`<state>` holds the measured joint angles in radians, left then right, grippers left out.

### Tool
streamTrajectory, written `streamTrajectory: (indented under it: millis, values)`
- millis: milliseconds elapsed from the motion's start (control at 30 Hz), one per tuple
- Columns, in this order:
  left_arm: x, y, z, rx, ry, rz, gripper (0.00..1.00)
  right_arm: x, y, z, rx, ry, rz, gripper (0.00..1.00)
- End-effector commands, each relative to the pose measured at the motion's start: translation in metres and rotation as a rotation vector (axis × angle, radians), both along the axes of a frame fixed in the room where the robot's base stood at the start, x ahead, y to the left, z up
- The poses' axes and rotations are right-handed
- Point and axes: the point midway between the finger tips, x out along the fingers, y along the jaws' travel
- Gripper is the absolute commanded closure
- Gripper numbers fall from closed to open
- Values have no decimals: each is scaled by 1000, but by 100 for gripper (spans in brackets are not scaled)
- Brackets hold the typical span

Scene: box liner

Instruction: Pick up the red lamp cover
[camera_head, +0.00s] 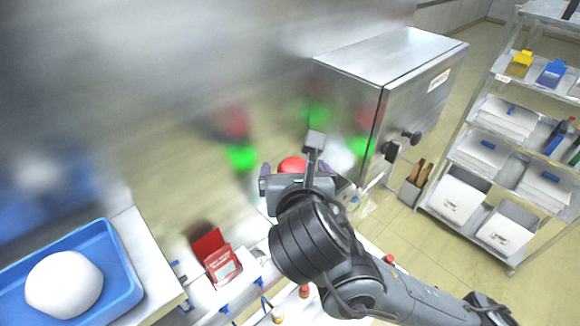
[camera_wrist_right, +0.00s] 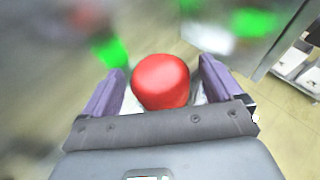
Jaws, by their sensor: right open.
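The red lamp cover (camera_head: 291,164) is a smooth rounded dome, mostly hidden behind my right gripper in the head view. In the right wrist view, the red lamp cover (camera_wrist_right: 160,82) stands between the two purple fingers of my right gripper (camera_wrist_right: 162,85). The fingers are open, one on each side of it, and I cannot tell whether they touch it. In the head view my right gripper (camera_head: 290,172) is in front of the steel wall. My left gripper is not in view.
A steel cabinet (camera_head: 400,75) with a dark knob stands right of the gripper. A shelf rack (camera_head: 490,150) is at the far right. A blue tray (camera_head: 125,268) with a white dome (camera_head: 64,284) lies at lower left. A red box (camera_head: 215,256) sits nearby. Green blurs are reflections in the steel.

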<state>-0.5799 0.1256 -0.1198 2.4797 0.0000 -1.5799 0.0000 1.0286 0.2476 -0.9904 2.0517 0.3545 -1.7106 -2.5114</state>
Motion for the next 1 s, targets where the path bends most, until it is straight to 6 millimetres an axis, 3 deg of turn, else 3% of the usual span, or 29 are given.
streamTrajectory:
  millis: [300, 667, 1000]
  values:
    - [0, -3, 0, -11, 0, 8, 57, 2, -1, -2, -1, 0, -2, 7]
    - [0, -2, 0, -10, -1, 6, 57, 2, -1, -2, 0, 0, -2, 61]
    - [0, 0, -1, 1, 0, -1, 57, 2, 0, 3, 3, -2, -1, 63]
